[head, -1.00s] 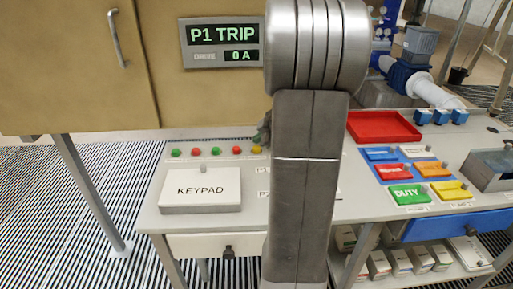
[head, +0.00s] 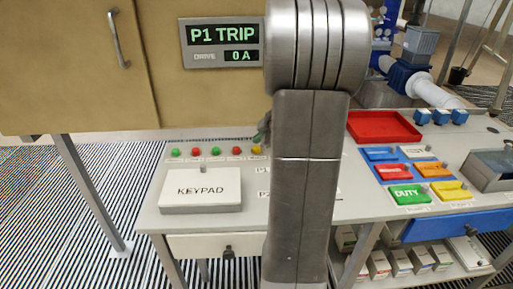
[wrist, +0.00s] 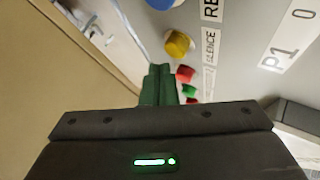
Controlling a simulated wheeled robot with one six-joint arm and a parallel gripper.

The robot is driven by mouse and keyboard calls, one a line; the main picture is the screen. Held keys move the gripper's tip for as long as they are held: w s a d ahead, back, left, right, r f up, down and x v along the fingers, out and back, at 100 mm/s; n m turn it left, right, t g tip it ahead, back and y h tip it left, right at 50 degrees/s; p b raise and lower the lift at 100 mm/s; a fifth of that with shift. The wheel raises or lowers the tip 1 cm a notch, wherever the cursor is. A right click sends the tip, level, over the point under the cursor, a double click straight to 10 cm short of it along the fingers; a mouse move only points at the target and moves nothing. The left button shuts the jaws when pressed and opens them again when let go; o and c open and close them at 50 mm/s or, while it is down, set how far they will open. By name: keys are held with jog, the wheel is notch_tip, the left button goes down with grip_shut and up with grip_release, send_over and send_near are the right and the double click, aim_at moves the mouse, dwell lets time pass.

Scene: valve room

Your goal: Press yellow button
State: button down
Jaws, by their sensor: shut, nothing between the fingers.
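The yellow button (head: 257,150) is a small round knob at the right end of the visible button row on the grey bench, partly beside my arm. In the wrist view the yellow button (wrist: 178,43) lies just beyond and to the right of my fingertips. My gripper (wrist: 160,69) has its two green fingers together, with nothing between them. In the head view my gripper (head: 262,132) shows only in part, just above the yellow button, and my arm hides the rest. The fingertips look apart from the button in the wrist view.
A red button (head: 236,151) sits left of the yellow one; a blue button (wrist: 160,4) lies on its other side. A keypad box (head: 201,188) stands in front. The cabinet (head: 75,65) overhangs behind; its display (head: 221,43) reads P1 TRIP, 0 A.

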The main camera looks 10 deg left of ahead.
aim_at(259, 148)
jog(key=shift+f+b, duration=0.95)
jog(key=shift+b, duration=1)
dwell(0.7)
jog(key=shift+r, duration=0.9)
jog(key=shift+r+p, duration=0.9)
jog(key=shift+r, duration=1.7)
jog(key=shift+f, duration=0.1)
jog(key=shift+f+b, duration=0.35)
jog(key=shift+f, duration=0.45)
jog(key=shift+r+p, duration=0.15)
jog(key=shift+p, duration=0.65)
